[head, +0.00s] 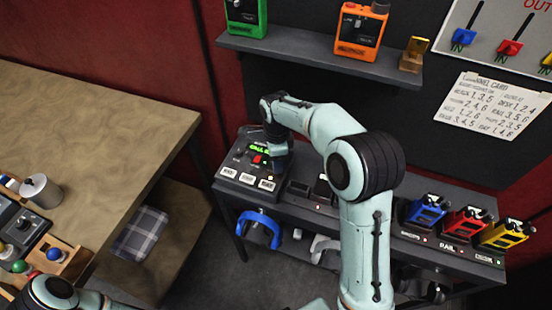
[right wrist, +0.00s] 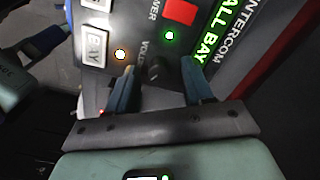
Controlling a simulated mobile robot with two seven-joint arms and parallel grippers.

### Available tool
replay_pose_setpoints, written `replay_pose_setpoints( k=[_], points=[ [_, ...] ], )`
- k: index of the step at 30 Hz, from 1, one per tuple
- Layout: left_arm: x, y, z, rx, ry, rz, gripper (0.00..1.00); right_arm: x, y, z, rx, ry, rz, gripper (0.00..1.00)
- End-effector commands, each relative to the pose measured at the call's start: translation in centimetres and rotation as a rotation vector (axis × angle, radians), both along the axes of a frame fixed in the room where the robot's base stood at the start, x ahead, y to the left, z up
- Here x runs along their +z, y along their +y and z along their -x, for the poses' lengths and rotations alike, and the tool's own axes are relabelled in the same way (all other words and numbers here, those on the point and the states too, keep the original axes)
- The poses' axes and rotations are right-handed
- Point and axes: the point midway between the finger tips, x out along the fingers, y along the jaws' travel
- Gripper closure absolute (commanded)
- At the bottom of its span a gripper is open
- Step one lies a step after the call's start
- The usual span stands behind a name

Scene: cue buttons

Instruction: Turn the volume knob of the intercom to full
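The intercom (head: 245,172) is a dark box with a green lit display, a red button and a row of white buttons, at the left end of the dark bench. In the right wrist view its panel (right wrist: 138,22) fills the upper middle. The black volume knob (right wrist: 156,70) stands beside the "VOLUME" lettering. My right gripper (head: 278,165) is over the intercom's right part. In the right wrist view my right gripper (right wrist: 160,80) has its fingers apart, one on each side of the knob, with visible gaps. The knob's pointer is unclear. My left gripper is not in view.
A blue headset (head: 262,228) hangs below the bench front. Blue, red and yellow devices (head: 465,221) stand at the bench's right. A shelf (head: 320,62) above holds green and orange boxes. A wooden table (head: 90,120) is at left.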

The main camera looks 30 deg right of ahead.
Motion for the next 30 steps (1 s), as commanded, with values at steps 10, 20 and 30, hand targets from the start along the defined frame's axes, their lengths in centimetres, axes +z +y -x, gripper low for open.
replay_pose_setpoints(
  k=[10, 20, 30],
  points=[
    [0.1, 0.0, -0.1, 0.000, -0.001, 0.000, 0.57, 0.4, 0.1, 0.0, 0.002, 0.002, -0.002, 0.50],
    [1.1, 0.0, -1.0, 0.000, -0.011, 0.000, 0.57, 6.9, 0.1, -0.1, 0.002, -0.005, -0.002, 0.50],
    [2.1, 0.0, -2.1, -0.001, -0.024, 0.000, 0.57, 12.6, 0.1, 0.0, 0.001, -0.002, -0.002, 0.50]
  ],
)
